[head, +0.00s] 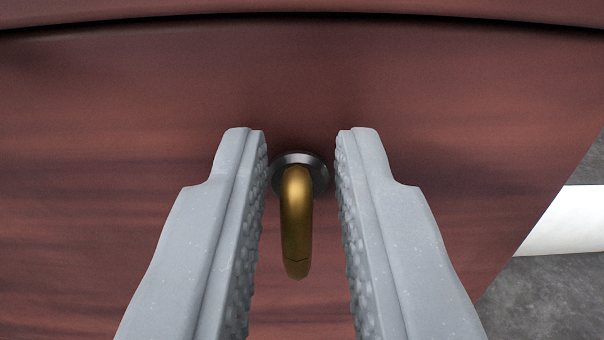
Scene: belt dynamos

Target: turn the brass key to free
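The brass key (297,228) shows in the head view as a curved, gold-coloured loop or handle. It comes out of a dark round metal collar (318,171) on a reddish-brown wooden panel (140,110) and hangs downward in the picture. My gripper (301,145) is open, with one grey finger on each side of the key. A gap shows between the key and each finger's knobbly inner pad, so neither appears to touch it. The fingertips reach about level with the collar or a little past it in the picture.
A dark curved seam (300,13) crosses the wood along the top. The panel's slanting edge is at the right. Beyond it are a white cylindrical shape (570,220) and a grey floor (545,295). No loose object lies between the fingers.

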